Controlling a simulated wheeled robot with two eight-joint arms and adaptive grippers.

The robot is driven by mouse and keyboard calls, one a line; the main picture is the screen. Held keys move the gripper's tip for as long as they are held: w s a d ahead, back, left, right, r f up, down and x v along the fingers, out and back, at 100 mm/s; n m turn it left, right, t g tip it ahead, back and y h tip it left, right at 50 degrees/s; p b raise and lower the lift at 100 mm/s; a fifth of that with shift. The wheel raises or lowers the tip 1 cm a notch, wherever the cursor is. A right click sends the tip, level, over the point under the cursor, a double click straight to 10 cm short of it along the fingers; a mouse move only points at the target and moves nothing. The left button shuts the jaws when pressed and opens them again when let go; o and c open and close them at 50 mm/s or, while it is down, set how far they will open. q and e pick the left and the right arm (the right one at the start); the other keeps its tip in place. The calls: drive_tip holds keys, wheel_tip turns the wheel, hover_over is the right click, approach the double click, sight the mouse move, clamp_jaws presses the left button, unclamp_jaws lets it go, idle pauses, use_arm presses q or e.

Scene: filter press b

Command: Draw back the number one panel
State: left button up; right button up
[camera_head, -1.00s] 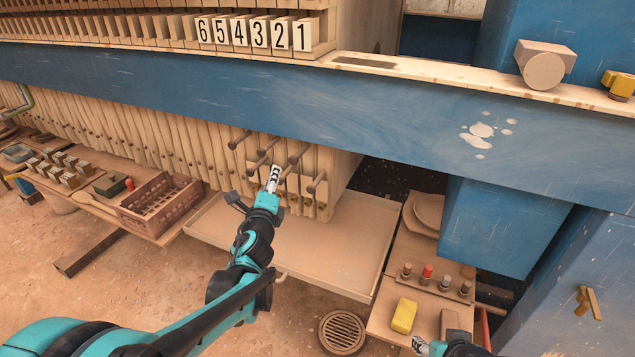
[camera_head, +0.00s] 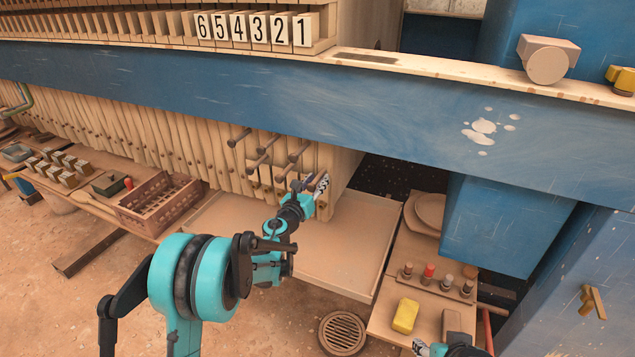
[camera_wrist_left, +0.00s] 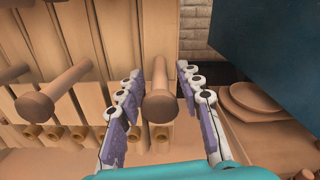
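The number one panel is the rightmost of the tan upright panels, under the label 1 (camera_head: 301,33) in the head view. My left gripper (camera_head: 314,184) is at the right end of the row of peg handles, at the rightmost handle's place, and covers much of it. In the left wrist view its two fingers (camera_wrist_left: 160,88) are open, one on each side of a round-headed peg handle (camera_wrist_left: 159,104), with narrow gaps visible. My right gripper (camera_head: 424,348) shows only partly at the bottom edge; its finger state is unclear.
Neighbouring peg handles (camera_wrist_left: 36,106) stick out close to the left. A blue beam (camera_head: 400,125) runs above the handles. A tan tray (camera_head: 345,245) lies below. A side shelf holds a yellow block (camera_head: 405,316) and several small pegs.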

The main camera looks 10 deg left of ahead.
use_arm(q)
drive_tip(key=shift+w+d, duration=0.15)
drive_tip(key=shift+w, duration=0.3)
clamp_jaws()
drive_tip(key=shift+d, duration=0.1)
drive_tip(key=s+d, duration=0.3)
drive_tip(key=d, duration=0.9)
drive_tip(key=s+d+b, duration=0.1)
drive_tip(key=s+d, duration=0.2)
drive_tip(key=d, duration=0.9)
drive_tip(key=s+d, duration=0.3)
drive_tip(key=d, duration=0.9)
drive_tip(key=shift+s+b, duration=0.3)
drive_tip(key=shift+s, duration=0.05)
